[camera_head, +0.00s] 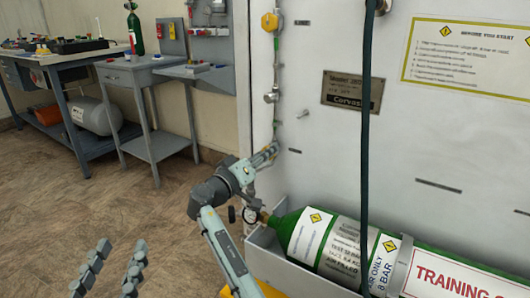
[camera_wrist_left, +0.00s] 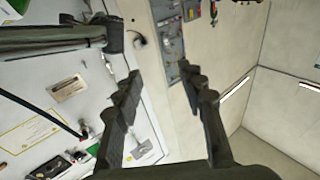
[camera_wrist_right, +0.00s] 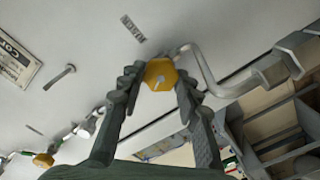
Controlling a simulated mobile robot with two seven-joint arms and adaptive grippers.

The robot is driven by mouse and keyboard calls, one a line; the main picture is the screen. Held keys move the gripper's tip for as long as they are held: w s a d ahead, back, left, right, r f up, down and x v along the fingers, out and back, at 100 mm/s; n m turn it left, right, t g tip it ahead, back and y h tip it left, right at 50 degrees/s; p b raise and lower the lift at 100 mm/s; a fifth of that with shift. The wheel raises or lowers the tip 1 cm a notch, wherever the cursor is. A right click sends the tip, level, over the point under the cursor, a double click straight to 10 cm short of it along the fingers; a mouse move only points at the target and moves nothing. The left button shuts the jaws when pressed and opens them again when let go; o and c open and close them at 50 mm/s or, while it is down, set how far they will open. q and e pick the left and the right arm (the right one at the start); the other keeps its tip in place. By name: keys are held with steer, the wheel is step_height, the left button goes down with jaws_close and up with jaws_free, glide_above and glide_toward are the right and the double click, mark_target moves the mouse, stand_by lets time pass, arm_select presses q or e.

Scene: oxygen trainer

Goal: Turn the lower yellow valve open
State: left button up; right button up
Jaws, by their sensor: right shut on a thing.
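The lower yellow valve (camera_wrist_right: 160,72) is a faceted knob with a pale mark on its face, on the white panel beside a bent grey pipe. It shows in the right wrist view between the fingers of my right gripper (camera_wrist_right: 160,84), which is shut on it. In the head view my right gripper (camera_head: 268,155) is at the panel's left edge and hides this valve. An upper yellow valve (camera_head: 270,22) is higher on the same edge. My left gripper (camera_head: 110,268) is open and empty at the bottom left, away from the panel; its spread fingers show in the left wrist view (camera_wrist_left: 160,85).
A green cylinder (camera_head: 305,235) lies in a grey tray (camera_head: 300,278) below the right gripper. A dark hose (camera_head: 366,130) hangs in front of the panel. A small grey table (camera_head: 140,72) and a workbench (camera_head: 62,58) stand at the left. The floor between is free.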

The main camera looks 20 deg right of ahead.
arm_select(q)
steer(key=shift+w+a+f+g+y+p, duration=0.15)
steer(key=shift+a+f+g+y, duration=0.15)
steer(key=shift+f, duration=0.45)
steer(key=shift+a+f+g+y+p, duration=0.15)
steer(key=shift+a+f+g, duration=0.25)
steer(key=shift+f, duration=0.4)
steer(key=shift+w+a+f+g+y+p, duration=0.1)
steer(key=shift+a+f+g+y, duration=0.25)
steer(key=shift+f, duration=0.4)
arm_select(e)
steer(key=shift+f+n, duration=0.1)
steer(key=shift+n, duration=1.1)
arm_select(q)
steer(key=shift+d, duration=0.1)
arm_select(e)
steer(key=o, duration=1.2)
steer(key=shift+c, duration=0.2)
